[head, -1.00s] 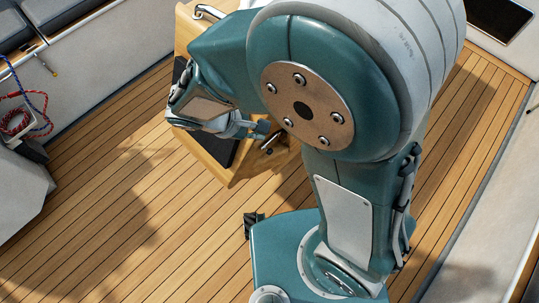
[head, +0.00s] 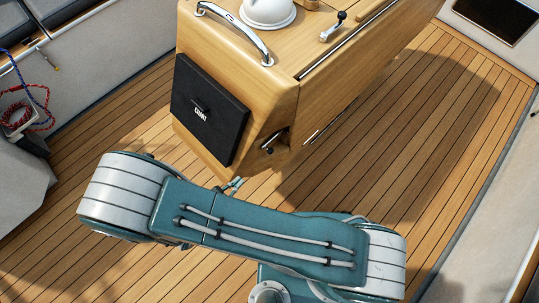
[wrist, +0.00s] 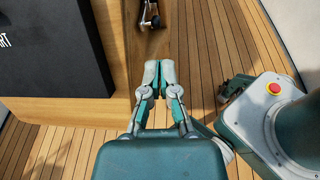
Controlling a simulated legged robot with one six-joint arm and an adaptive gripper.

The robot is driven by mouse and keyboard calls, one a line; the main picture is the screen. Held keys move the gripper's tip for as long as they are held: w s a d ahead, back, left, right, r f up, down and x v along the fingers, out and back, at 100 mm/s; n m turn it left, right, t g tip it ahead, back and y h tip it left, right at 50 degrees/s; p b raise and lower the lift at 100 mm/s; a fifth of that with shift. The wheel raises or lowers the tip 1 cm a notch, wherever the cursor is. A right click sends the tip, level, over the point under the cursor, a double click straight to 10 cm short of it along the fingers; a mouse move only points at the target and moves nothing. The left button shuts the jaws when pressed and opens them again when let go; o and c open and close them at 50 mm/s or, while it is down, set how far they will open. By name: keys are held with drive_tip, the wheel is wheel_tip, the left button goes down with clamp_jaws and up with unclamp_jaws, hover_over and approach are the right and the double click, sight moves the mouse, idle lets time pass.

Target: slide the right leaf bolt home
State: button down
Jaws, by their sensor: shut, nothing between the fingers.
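A small metal bolt with a dark knob (head: 270,148) sits at the near lower right corner of the wooden console, by the edge of its right leaf (head: 350,70). In the wrist view the bolt (wrist: 151,16) shows at the top, beyond my fingertips. Its travel is too small to read. My gripper (wrist: 158,76) is shut and empty, apart from the bolt and pointing toward it. In the head view only its tip (head: 236,184) shows, low in front of the console, with the rest hidden behind my arm.
The wooden console (head: 290,85) carries a chrome grab rail (head: 232,30), a white dome (head: 268,10) and a small lever (head: 335,27). A black chart panel (head: 208,112) covers its near end. Coiled ropes (head: 28,110) lie at left. The teak deck (head: 400,150) is clear at right.

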drive_tip(key=f+n, duration=0.1)
drive_tip(key=s+f+n+t+y, duration=0.1)
drive_tip(key=shift+s+f, duration=0.15)
drive_tip(key=shift+f, duration=0.2)
drive_tip(key=x, duration=1.4)
drive_tip(key=shift+r, duration=0.25)
drive_tip(key=shift+a, duration=0.1)
